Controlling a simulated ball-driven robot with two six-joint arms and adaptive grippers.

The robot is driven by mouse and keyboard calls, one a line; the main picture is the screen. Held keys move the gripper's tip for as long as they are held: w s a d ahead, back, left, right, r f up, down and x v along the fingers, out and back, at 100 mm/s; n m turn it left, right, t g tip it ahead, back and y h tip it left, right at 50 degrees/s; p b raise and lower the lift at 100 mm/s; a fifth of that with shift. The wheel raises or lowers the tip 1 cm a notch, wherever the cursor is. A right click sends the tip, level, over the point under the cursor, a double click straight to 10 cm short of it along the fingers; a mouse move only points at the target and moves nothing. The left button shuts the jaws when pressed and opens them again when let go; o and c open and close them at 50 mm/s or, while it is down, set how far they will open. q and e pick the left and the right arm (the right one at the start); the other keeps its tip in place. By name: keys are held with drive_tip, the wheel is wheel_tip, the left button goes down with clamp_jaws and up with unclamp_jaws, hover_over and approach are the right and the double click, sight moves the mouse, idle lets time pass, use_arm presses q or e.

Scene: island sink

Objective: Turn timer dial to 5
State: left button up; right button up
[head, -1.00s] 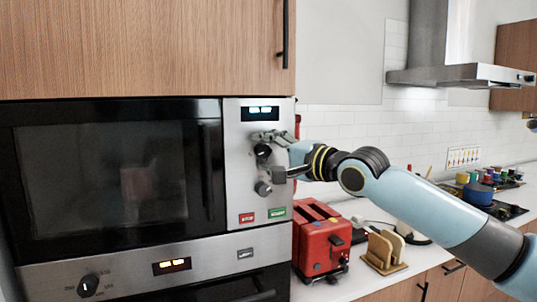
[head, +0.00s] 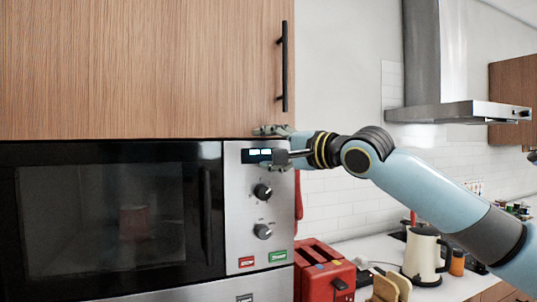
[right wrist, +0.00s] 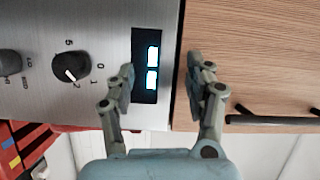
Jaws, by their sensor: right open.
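The microwave's silver control panel (head: 233,210) has two dark round dials, an upper one (head: 262,191) and a lower one (head: 262,231). In the right wrist view, turned sideways, the upper dial (right wrist: 70,67) has small marks around it, one reading 5. Its white pointer line is toward the picture's lower right, near a mark like a 2, away from the 5. The lower dial (right wrist: 9,63) is cut by the left edge. I cannot tell which dial is the timer from its label. My right gripper (head: 268,144) is open and empty, in front of the lit display above the dials.
A wooden cabinet door (head: 130,65) with a black handle (head: 284,65) is above the microwave. A red toaster (head: 320,272), toast rack (head: 390,286) and cream kettle (head: 424,256) stand on the counter to the right. A steel hood (head: 455,112) is farther back.

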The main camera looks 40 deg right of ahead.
drive_tip(key=shift+s+a+f+n, duration=0.25)
drive_tip(key=shift+f+n, duration=0.1)
drive_tip(key=shift+n, duration=0.45)
drive_tip(key=m+h+b, duration=0.3)
drive_tip(key=m+h, duration=0.4)
drive_tip(key=m, duration=2.5)
approach(265, 194)
drive_tip(key=p+x, duration=0.2)
drive_tip(key=x, duration=0.5)
drive_tip(key=shift+w+r+p, duration=0.1)
drive_tip(key=shift+r+p, duration=0.05)
drive_tip(key=shift+p, duration=0.25)
drive_tip(key=shift+w+d, duration=0.15)
drive_tip(key=shift+w, duration=0.4)
